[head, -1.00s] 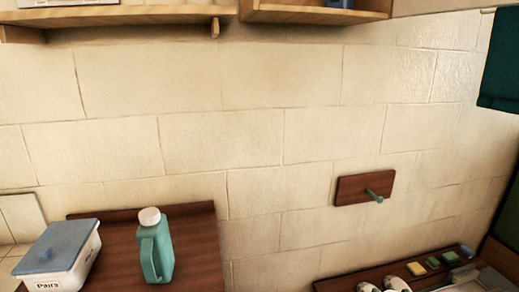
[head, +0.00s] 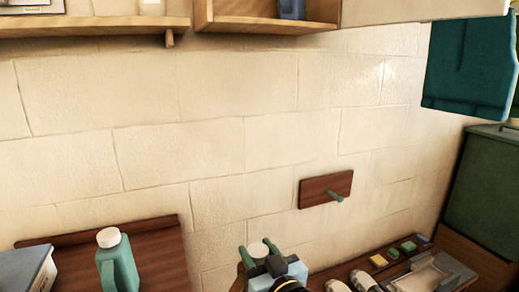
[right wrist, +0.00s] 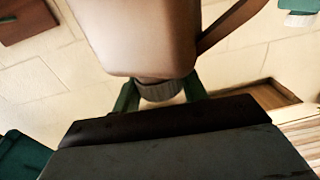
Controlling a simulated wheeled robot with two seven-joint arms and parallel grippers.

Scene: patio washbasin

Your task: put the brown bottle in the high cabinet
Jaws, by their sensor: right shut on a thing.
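The brown bottle (right wrist: 135,35) fills the upper middle of the right wrist view, its grey ribbed cap (right wrist: 160,90) between the green fingers. My right gripper (head: 258,250) is shut on it at the cap end. In the head view the pale cap (head: 258,249) shows between the fingers, with a sliver of brown at the left; the rest of the bottle is hidden behind the gripper. The high cabinet (head: 275,25) is the open-fronted wooden box at the top edge, well above the gripper; only its lower part shows. My left gripper is not in view.
A wooden shelf (head: 90,25) adjoins the cabinet at the left; a blue item (head: 292,9) stands inside the cabinet. A teal jug (head: 117,265) and a lidded box (head: 25,270) stand below. A peg board (head: 326,189) is on the wall; teal cloth (head: 470,65) hangs right.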

